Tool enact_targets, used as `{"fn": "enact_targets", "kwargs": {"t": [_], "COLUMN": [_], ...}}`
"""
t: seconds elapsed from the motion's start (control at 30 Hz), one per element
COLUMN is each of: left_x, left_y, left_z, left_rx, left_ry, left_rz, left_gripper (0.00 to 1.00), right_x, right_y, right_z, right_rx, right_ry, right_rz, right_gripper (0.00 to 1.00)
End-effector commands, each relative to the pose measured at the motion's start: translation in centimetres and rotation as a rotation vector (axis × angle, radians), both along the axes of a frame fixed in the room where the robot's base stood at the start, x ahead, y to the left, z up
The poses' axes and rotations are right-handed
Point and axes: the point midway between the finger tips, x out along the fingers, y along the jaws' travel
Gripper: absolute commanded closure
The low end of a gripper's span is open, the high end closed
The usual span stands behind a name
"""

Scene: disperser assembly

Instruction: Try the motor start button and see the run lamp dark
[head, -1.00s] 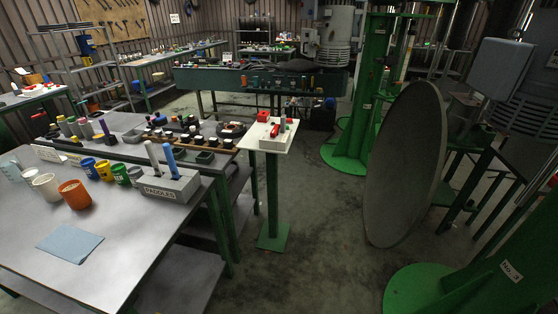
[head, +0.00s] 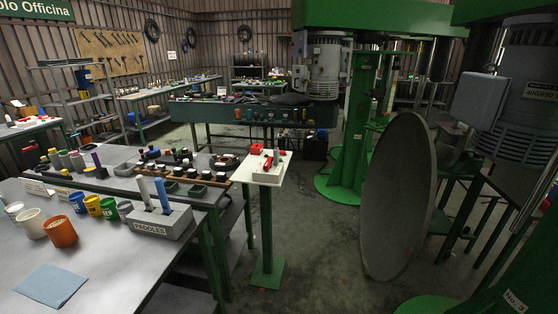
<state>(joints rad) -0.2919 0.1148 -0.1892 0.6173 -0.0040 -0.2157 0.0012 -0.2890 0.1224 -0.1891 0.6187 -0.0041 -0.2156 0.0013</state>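A white control panel (head: 267,173) stands on a green pedestal (head: 267,236) near the middle of the head view. A grey motor (head: 328,58) hangs on the green machine behind. Neither of my grippers is in view.
A grey table (head: 110,270) at left holds a blue cloth (head: 47,285), several cups and a grey block marked PADDLES (head: 160,222). A large grey disc (head: 396,196) stands upright at right. Open floor lies between pedestal and disc.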

Motion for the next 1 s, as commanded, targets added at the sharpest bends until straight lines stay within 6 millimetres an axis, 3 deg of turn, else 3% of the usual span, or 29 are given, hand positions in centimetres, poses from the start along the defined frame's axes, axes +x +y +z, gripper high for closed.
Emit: {"fn": "enact_targets", "kwargs": {"t": [0.13,0.43,1.0], "left_x": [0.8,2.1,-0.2], "left_y": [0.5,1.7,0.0], "left_z": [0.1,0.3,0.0], "left_rx": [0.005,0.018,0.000], "left_ry": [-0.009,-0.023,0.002], "left_rz": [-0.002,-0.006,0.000], "left_gripper": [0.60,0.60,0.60], "right_x": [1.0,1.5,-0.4], "right_y": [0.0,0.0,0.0], "right_z": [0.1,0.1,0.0], "right_rx": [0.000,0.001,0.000], "right_ry": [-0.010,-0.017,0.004], "right_rz": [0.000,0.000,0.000], "right_gripper": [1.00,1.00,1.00]}}
